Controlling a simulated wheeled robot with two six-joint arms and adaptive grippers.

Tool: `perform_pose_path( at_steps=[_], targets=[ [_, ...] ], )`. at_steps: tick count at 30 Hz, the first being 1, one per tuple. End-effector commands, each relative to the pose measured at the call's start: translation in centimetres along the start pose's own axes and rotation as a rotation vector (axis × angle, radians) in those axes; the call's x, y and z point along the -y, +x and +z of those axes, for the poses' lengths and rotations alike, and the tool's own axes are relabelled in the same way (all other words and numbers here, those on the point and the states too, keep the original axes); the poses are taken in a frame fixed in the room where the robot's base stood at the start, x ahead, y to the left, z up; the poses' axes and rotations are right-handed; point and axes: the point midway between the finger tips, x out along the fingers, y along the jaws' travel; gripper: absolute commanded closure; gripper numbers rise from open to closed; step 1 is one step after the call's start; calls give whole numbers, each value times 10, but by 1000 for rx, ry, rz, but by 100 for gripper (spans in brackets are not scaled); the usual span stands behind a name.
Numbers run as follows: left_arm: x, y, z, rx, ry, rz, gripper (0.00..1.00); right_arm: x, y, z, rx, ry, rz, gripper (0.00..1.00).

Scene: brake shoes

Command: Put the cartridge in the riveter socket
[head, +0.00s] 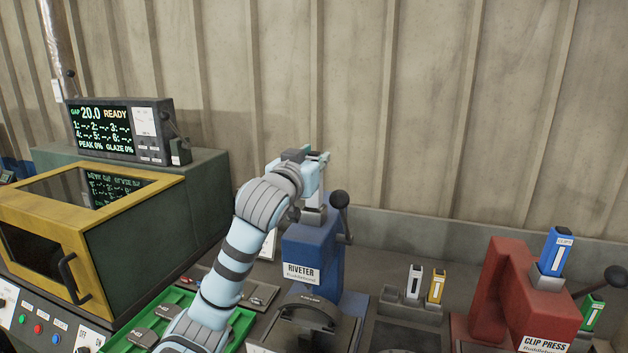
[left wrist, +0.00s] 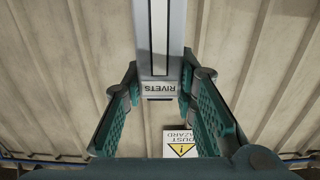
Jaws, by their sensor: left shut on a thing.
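My left gripper (head: 318,172) is raised above the blue riveter (head: 312,250), near its top. In the left wrist view, its two green fingers (left wrist: 160,105) are shut on a grey cartridge (left wrist: 160,88) marked RIVETS, with a dark slot along it. The pale grey socket (head: 313,215) shows on top of the riveter, just below the gripper. In the head view my fingers mostly hide the cartridge, so I cannot tell whether its lower end is inside the socket or above it. My right gripper is in neither view.
A dark lever (head: 340,202) stands at the riveter's right side. A rack (head: 411,305) holds a white and a yellow cartridge. The red clip press (head: 510,295) stands right, with a blue cartridge (head: 554,250). A green tray (head: 180,305) with parts lies below my left arm.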

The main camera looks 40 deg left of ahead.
Motion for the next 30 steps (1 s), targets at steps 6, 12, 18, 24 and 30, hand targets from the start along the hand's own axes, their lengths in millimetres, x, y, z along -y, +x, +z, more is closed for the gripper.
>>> perform_pose_path(
  at_steps=[6,12,18,24,30],
  targets=[
    [0,0,37,8,0,1,100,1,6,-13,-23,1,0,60],
    [0,0,35,6,-1,0,100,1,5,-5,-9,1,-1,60],
    [0,0,34,3,0,0,54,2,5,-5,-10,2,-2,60],
    [0,0,33,1,0,0,54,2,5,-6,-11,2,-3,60],
    [0,-17,33,-2,2,1,54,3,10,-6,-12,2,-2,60]
  ],
)
